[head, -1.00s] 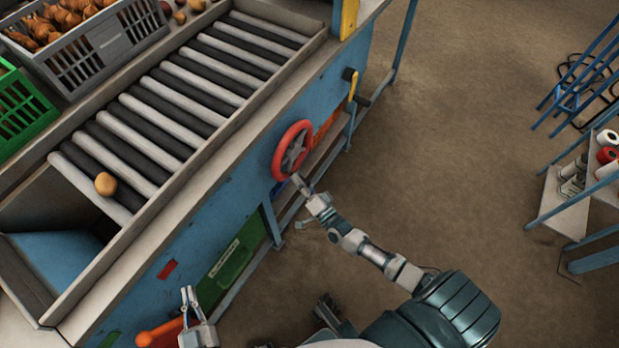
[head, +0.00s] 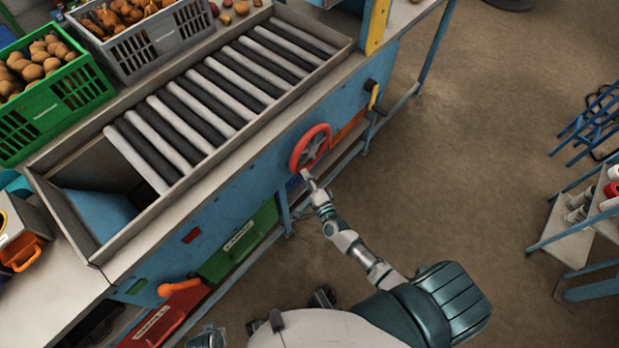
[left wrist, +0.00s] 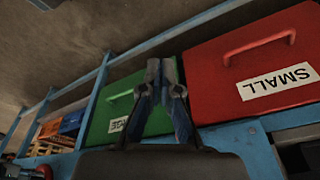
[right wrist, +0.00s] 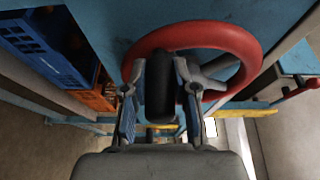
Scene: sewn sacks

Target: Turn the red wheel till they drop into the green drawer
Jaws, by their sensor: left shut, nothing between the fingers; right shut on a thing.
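The red wheel (head: 311,147) is on the blue side of the roller machine. My right gripper (head: 306,175) is at its lower edge. In the right wrist view my right gripper (right wrist: 160,82) is shut on the wheel's dark handle (right wrist: 160,95), inside the red rim (right wrist: 238,38). The green drawer (head: 240,243) is shut below the machine; it also shows in the left wrist view (left wrist: 112,115). My left gripper (left wrist: 163,72) is shut and empty, near the green drawer and a red drawer (left wrist: 280,65) marked SMALL. The rollers (head: 215,95) are bare; the chute's inside is partly hidden.
An orange handle (head: 178,288) sticks out at the front left. A blue rack (head: 575,235) stands at the right, with open floor between.

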